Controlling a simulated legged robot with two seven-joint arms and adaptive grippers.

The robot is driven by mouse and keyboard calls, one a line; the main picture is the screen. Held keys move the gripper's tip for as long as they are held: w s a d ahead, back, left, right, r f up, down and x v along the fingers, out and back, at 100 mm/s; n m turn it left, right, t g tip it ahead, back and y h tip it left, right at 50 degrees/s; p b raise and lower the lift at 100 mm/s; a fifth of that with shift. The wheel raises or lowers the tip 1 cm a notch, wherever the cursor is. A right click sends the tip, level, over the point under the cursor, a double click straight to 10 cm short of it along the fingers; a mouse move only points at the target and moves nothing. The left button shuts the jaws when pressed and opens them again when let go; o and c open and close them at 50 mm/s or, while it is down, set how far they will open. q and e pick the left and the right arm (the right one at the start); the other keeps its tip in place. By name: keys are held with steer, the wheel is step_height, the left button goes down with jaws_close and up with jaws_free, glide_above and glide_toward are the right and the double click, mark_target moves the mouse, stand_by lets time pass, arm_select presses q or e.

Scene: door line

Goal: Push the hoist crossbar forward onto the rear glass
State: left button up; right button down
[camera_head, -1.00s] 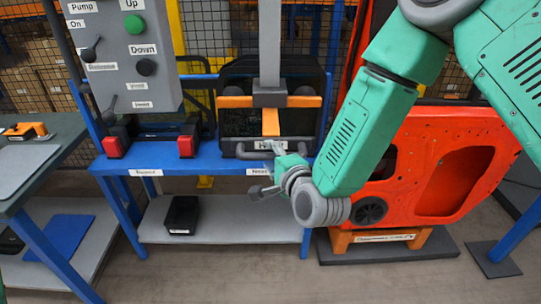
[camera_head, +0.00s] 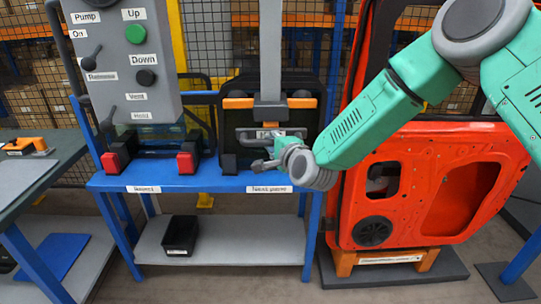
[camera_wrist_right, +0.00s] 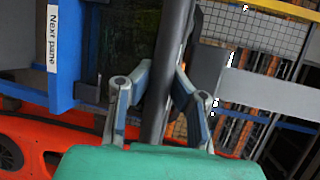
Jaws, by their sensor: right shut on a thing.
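The hoist crossbar shows its orange ends (camera_head: 238,103) on either side of a grey centre block at the foot of the grey hoist mast (camera_head: 270,50). A dark grey handle (camera_head: 246,133) sits in front of it. My right gripper (camera_head: 268,152) is shut on this handle; the wrist view shows both fingers (camera_wrist_right: 163,70) around the dark bar. The dark, black-framed glass (camera_head: 290,128) stands upright just behind the crossbar, above the right-hand bench label. Whether the crossbar touches the glass cannot be told. My left gripper is not in view.
A blue rack bench (camera_head: 225,182) holds the glass, with red-and-black supports (camera_head: 187,162) to its left. A grey control panel (camera_head: 122,60) hangs at left. An orange-red car door (camera_head: 420,170) stands at right. A black bin (camera_head: 181,235) sits on the lower shelf.

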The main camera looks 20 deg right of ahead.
steer(key=shift+d, duration=0.15)
steer(key=c, duration=1.4)
jaws_free()
steer(key=shift+w, duration=0.1)
steer(key=shift+c, duration=0.2)
steer(key=shift+w+f, duration=0.1)
steer(key=shift+f, duration=0.05)
steer(key=shift+d, duration=0.1)
steer(key=shift+s, duration=0.4)
steer(key=v, duration=1.1)
